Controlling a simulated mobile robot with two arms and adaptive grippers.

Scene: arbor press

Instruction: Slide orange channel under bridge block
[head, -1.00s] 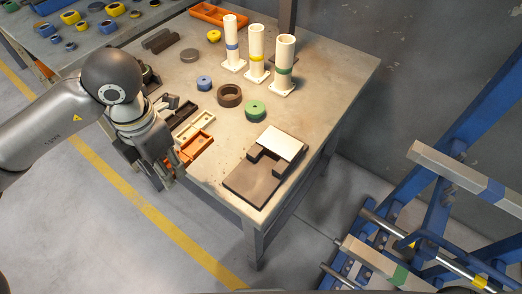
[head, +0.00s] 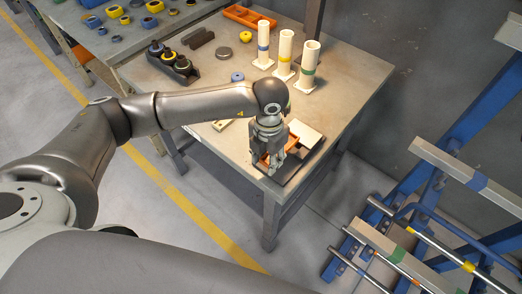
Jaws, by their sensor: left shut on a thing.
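The orange channel (head: 291,142) is held in my left gripper (head: 274,166), which points down and is shut on it. The gripper's body covers the channel's middle, so only parts of it show on either side. The bridge block, with its cream top (head: 306,131), stands on a dark base plate (head: 311,162) at the table's near right corner. The channel is over or at the base plate, just left of the cream top. I cannot tell whether it touches the plate or reaches under the bridge. My right gripper is not in view.
Cream posts with blue, yellow and green bands (head: 285,54) stand behind on the table. An orange tray (head: 247,16) lies at the back. A blue rack (head: 427,200) stands at the right, beyond the table edge.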

